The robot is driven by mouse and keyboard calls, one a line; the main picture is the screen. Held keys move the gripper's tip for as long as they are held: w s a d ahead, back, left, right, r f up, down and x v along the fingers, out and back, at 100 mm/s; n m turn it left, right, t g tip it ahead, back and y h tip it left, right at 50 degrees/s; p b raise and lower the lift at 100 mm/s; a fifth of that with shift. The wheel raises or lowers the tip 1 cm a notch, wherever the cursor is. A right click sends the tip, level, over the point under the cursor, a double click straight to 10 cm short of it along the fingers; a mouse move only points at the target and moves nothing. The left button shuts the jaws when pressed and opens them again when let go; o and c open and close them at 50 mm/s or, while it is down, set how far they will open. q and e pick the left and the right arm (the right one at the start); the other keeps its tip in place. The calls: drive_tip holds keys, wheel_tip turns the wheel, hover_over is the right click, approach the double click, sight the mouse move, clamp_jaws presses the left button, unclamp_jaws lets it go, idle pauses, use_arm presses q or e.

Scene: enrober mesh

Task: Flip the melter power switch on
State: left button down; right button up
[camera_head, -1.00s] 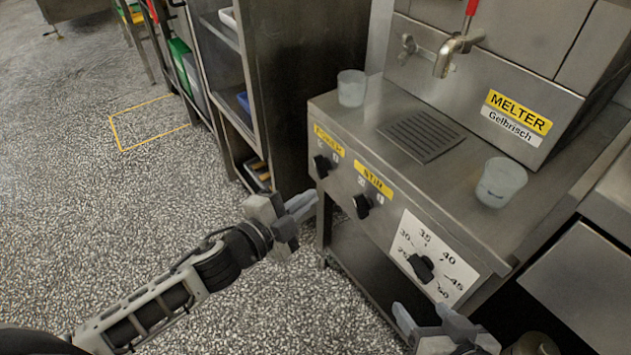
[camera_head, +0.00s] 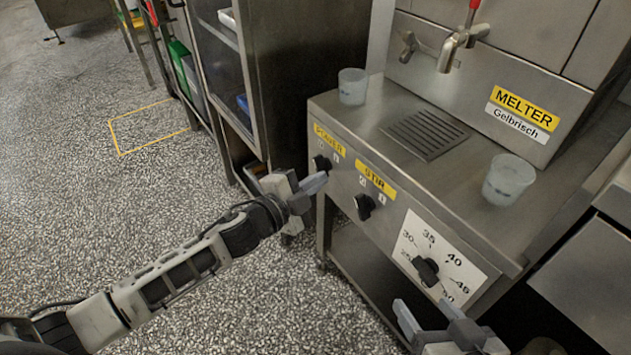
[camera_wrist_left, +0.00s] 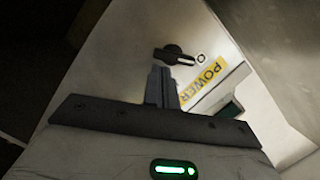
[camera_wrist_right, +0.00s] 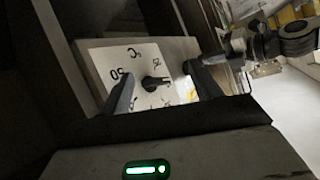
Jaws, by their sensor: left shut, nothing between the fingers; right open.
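The melter (camera_head: 455,215) is a steel cabinet with a yellow POWER label (camera_head: 329,140) above a black power switch (camera_head: 322,163) at the left of its front panel. The switch also shows in the left wrist view (camera_wrist_left: 175,55), its handle lying roughly sideways there. My left gripper (camera_head: 318,182) is shut and empty, its fingertips just below the power switch; in the left wrist view the fingers (camera_wrist_left: 161,82) point at the switch's handle. I cannot tell whether they touch it. My right gripper (camera_head: 430,312) is open and empty, below and in front of the temperature dial (camera_head: 426,271).
A black STIR knob (camera_head: 364,206) sits right of the power switch. Two translucent cups, one at the back (camera_head: 352,87) and one at the right (camera_head: 508,180), stand on the melter top. A steel rack (camera_head: 235,75) stands to the left.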

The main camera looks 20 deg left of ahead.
use_arm(q)
drive_tip(key=shift+f+m, duration=0.15)
drive_tip(key=shift+m, duration=0.15)
use_arm(e)
drive_tip(key=shift+f, duration=0.1)
use_arm(q)
drive_tip(key=shift+b, duration=0.3)
use_arm(e)
drive_tip(key=shift+w+r, duration=0.15)
drive_tip(key=shift+r, duration=0.15)
use_arm(q)
drive_tip(key=shift+f+m, duration=0.1)
drive_tip(key=shift+m, duration=0.3)
use_arm(e)
drive_tip(key=shift+a, duration=0.1)
use_arm(q)
drive_tip(key=shift+b, duration=0.3)
use_arm(e)
drive_tip(key=shift+r, duration=0.1)
use_arm(q)
drive_tip(key=shift+f, duration=0.1)
drive_tip(key=shift+m+t+b, duration=0.3)
drive_tip(key=shift+m+b, duration=0.1)
use_arm(e)
drive_tip(key=shift+a+r+t+y, duration=0.1)
drive_tip(key=shift+r+t+y, duration=0.15)
drive_tip(key=shift+t, duration=0.25)
